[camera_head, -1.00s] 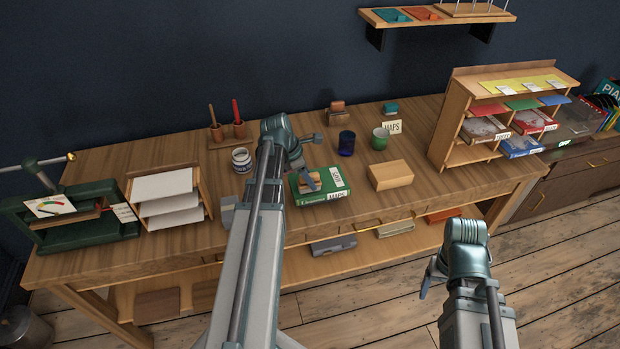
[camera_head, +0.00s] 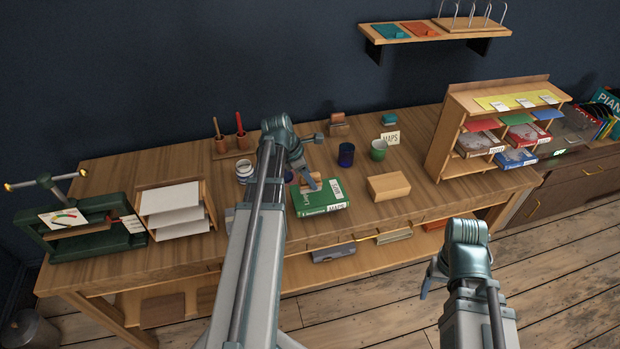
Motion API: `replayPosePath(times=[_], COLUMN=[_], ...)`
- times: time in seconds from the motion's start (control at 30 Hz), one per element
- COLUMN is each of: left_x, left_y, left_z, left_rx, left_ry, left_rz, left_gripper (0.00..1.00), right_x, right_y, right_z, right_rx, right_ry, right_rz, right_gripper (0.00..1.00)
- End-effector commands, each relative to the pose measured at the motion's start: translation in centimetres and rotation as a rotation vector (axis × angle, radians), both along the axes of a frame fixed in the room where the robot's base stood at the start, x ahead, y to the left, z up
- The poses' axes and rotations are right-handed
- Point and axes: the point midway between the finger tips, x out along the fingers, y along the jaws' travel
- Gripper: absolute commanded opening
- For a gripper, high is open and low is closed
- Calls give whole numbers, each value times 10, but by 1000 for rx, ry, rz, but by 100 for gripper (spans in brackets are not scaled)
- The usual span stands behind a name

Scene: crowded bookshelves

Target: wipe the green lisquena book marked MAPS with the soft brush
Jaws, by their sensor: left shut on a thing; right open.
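The green book (camera_head: 322,199) marked MAPS lies flat near the front of the wooden workbench, with white labels on its right part and front edge. My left gripper (camera_head: 314,184) is over the book's far left part. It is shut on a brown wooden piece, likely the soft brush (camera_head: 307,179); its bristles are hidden. The brush is at the book's far edge; I cannot tell whether it touches the cover. My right gripper (camera_head: 428,279) is open and empty, in front of the bench and away from the book.
A tan wooden block (camera_head: 389,187) sits right of the book. A dark blue cup (camera_head: 346,155), a green cup (camera_head: 379,150) and a MAPS card (camera_head: 390,138) stand behind. A book rack (camera_head: 443,135) stands at the right end.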

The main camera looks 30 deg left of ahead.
Motion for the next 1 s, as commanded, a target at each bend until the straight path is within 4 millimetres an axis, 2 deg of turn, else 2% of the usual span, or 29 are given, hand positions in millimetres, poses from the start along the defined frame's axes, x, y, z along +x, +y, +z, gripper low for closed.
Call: replayPosePath(times=[0.4,1.0], left_x=[0,0], left_y=[0,0], left_z=[31,27], left_rx=[0,0], left_ry=[0,0], left_rz=[0,0], left_gripper=[0,0], right_x=[0,0], right_y=[0,0], right_z=[31,27], right_rx=[0,1], right_ry=[0,0], right_rz=[0,-2], right_gripper=[74,74])
